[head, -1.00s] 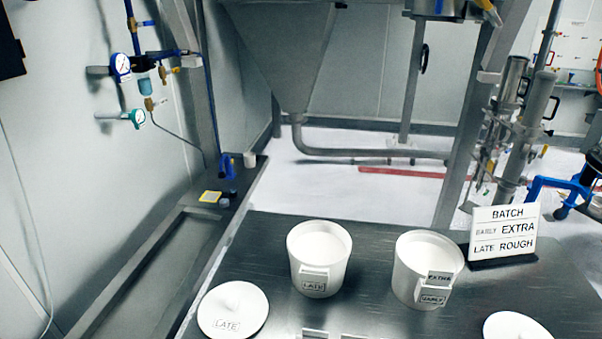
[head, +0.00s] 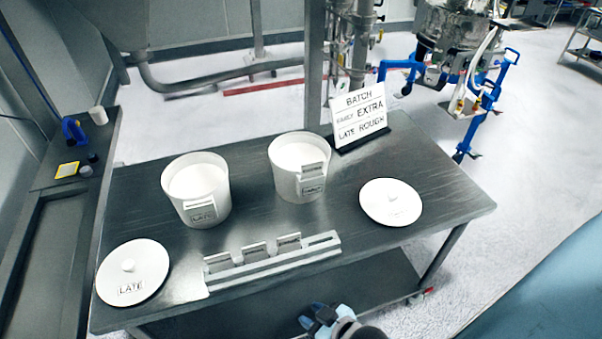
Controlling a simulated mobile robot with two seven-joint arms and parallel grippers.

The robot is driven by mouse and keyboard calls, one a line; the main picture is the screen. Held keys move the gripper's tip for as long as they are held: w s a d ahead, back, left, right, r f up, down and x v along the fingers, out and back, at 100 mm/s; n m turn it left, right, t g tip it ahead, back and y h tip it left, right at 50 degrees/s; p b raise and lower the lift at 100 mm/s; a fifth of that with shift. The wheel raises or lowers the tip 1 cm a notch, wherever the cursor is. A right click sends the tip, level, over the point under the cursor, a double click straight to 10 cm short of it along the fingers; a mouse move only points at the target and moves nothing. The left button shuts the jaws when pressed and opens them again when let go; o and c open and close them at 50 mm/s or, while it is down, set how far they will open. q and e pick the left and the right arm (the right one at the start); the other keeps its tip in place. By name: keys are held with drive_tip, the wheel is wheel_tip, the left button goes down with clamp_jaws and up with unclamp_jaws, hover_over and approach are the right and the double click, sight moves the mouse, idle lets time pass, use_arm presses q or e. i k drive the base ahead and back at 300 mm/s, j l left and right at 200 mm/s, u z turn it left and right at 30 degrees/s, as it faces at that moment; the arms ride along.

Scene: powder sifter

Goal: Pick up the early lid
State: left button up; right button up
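A round white lid (head: 391,203) with a small knob lies flat at the right of the dark table; its label is too small to read. Another white lid (head: 133,272), marked LATE, lies at the table's left front. A white tub (head: 196,190) marked LATE stands upright and open, with pale contents. A second open white tub (head: 299,167) stands to its right, with plates on its front. My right gripper (head: 326,318) is at the bottom edge, in front of the table and apart from both lids; its finger opening is unclear. My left gripper is out of view.
A rack (head: 272,264) with several small plates lies along the table's front (head: 440,195). A sign (head: 359,115) reading BATCH, EARLY EXTRA, LATE ROUGH stands at the back. The table around the right lid is clear. A side bench (head: 50,230) stands at the left.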

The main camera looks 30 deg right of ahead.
sight(389, 201)
drive_tip(key=z, duration=1.7)
